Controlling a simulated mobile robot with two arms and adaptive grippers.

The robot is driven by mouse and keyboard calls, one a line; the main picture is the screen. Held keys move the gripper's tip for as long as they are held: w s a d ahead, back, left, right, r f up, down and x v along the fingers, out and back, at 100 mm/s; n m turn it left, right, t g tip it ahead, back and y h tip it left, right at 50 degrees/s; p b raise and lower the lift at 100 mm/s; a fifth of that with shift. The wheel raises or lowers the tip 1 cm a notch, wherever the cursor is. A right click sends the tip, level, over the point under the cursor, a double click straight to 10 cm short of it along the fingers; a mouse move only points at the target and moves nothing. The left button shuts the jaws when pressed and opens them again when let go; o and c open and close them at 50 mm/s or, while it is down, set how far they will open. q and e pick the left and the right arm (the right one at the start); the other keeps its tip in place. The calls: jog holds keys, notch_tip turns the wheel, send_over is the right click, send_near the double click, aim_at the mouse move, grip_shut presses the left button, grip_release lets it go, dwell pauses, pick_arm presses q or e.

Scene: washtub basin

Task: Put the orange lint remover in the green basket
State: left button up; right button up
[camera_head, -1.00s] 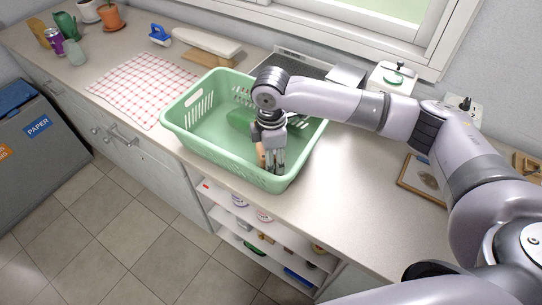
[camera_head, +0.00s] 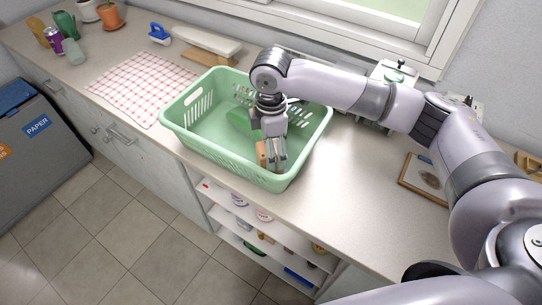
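The green basket (camera_head: 176,134) stands on the counter near its front edge. My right gripper (camera_head: 275,164) reaches down inside it near the front right corner. An orange-brown thing (camera_head: 262,153), likely the orange lint remover, shows right beside the left side of the fingers, inside the basket. The fingers partly cover it, and I cannot tell whether they grip it or only stand next to it. My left gripper is not in view.
A green item (camera_head: 240,120) lies in the basket. A checkered cloth (camera_head: 140,88), a blue brush (camera_head: 158,35) and an ironing board (camera_head: 205,44) are to the left. A framed picture (camera_head: 425,178) lies to the right. Open shelves (camera_head: 250,225) are below the counter.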

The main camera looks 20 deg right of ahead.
notch_tip(320, 180, up, 9)
jog(key=shift+f+b, duration=0.2)
jog(key=shift+b, duration=0.4)
